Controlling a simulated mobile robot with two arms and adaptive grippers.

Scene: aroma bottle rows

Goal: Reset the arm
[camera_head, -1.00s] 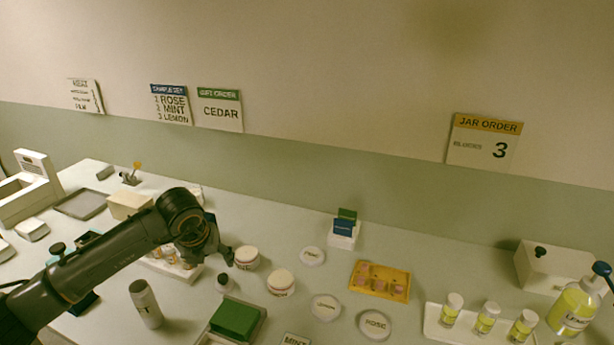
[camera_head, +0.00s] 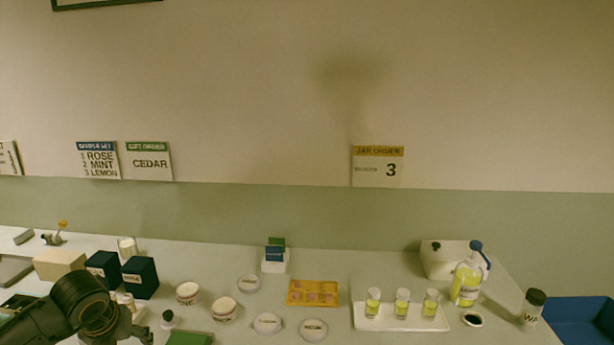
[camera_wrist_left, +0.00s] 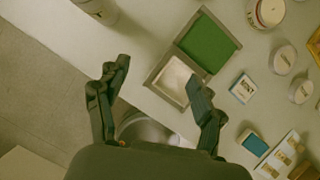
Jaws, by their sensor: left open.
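My left arm comes in at the lower left of the head view, and its gripper (camera_head: 135,336) is partly cut off by the bottom edge. In the left wrist view the left gripper (camera_wrist_left: 160,72) has its two fingers spread wide with nothing between them. It hangs over the table's front edge, near an open box with a green lid (camera_wrist_left: 208,38) and a pale inside. The green part (camera_head: 188,339) shows at the bottom of the head view. My right gripper is not in view.
Two white jars (camera_head: 224,309), round lids (camera_head: 313,329) and a yellow tray (camera_head: 291,298) stand mid-table. A white tray (camera_head: 372,325) holds three yellow-green vials. A pump bottle (camera_head: 467,284) and a dark-capped jar (camera_head: 531,310) are at right. Dark blue boxes (camera_head: 140,278) stand behind my left arm.

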